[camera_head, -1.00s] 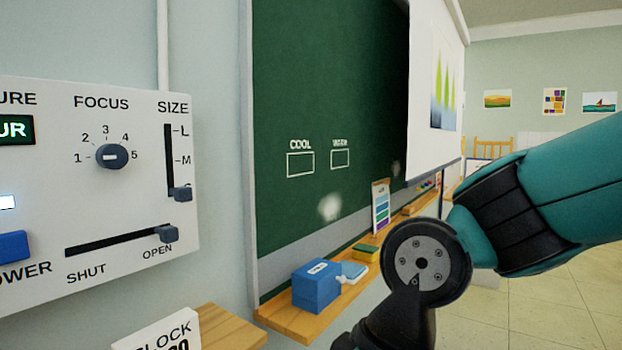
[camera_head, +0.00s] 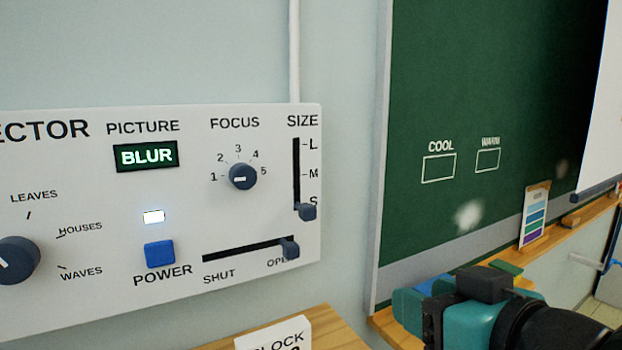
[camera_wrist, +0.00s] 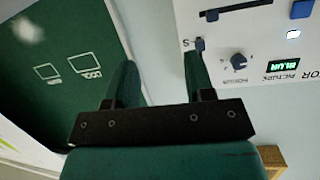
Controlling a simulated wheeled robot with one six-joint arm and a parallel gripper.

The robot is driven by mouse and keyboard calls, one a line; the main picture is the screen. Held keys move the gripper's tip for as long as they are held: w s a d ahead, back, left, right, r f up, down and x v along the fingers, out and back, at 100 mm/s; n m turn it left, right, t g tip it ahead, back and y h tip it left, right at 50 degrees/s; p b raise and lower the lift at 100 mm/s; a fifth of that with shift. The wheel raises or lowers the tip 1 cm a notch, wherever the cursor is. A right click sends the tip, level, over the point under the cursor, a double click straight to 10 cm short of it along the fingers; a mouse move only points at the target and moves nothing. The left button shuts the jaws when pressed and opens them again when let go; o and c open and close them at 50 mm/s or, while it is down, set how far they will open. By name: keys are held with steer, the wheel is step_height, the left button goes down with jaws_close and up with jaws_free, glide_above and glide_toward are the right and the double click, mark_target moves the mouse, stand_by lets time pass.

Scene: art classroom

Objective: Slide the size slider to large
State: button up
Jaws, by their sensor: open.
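The size slider's dark knob (camera_head: 307,211) sits at the bottom of its vertical slot, by the S mark, in the head view. The slot (camera_head: 296,165) runs up past M to L. The wrist view is upside down and shows the size knob (camera_wrist: 200,43) close to the tip of the right finger. My gripper (camera_wrist: 160,62) is open and empty, its fingers pointing toward the wall between panel and chalkboard. The right finger hides part of the slot there. I cannot tell whether it touches the panel.
The panel also carries a focus dial (camera_head: 242,176), a blue power button (camera_head: 160,253) and a horizontal shutter knob (camera_head: 289,248) at OPEN, just below the size knob. The picture display (camera_head: 146,156) reads BLUR. The green chalkboard (camera_head: 450,90) stands to the right, with a wooden ledge below.

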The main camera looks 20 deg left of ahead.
mark_target(311, 208)
steer(key=s+a+r+n+t+y+p, duration=0.1)
steer(key=s+a+r+n+y, duration=0.1)
steer(key=a+r+y, duration=0.3)
steer(key=shift+h, duration=0.7)
steer(key=p+x, duration=0.2)
steer(key=x, duration=0.3)
steer(key=p+x, duration=0.3)
steer(key=x, duration=0.2)
steer(key=p+x, duration=0.2)
steer(key=x, duration=0.3)
steer(key=shift+w+r+p, duration=0.35)
steer(key=shift+w+r, duration=0.05)
steer(key=shift+w+a+f, duration=0.15)
steer(key=shift+w+a, duration=0.15)
steer(key=shift+a, duration=0.15)
jaws_close()
step_height(311, 208, up, 11)
steer(key=shift+f, duration=0.2)
